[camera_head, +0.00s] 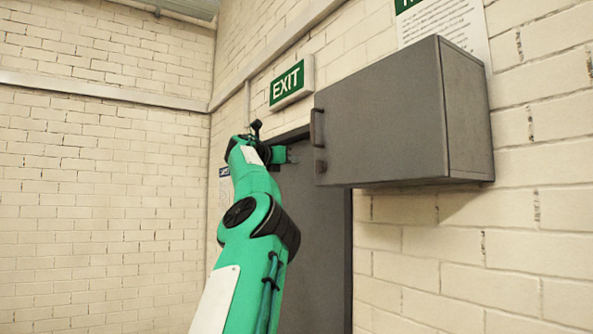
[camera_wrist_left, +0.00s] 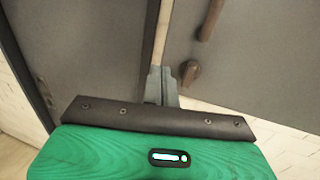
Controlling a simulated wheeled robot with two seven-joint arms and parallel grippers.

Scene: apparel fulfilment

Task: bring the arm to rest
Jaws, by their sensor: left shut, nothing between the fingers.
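My left arm rises from the bottom of the head view, and my left gripper (camera_head: 288,155) is at its top end, in front of the grey door and left of the grey wall cabinet. In the left wrist view the gripper fingers (camera_wrist_left: 162,83) are shut with nothing between them. They point toward the gap between the door and the cabinet. From these views I cannot tell how far they are from either surface. My right gripper is in neither view.
A closed grey cabinet (camera_head: 385,115) with brown handles (camera_head: 318,128) juts from the brick wall. The grey door (camera_head: 318,230) stands behind my arm, below a green EXIT sign (camera_head: 291,82). The space left of my arm is free up to the brick wall (camera_head: 100,210).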

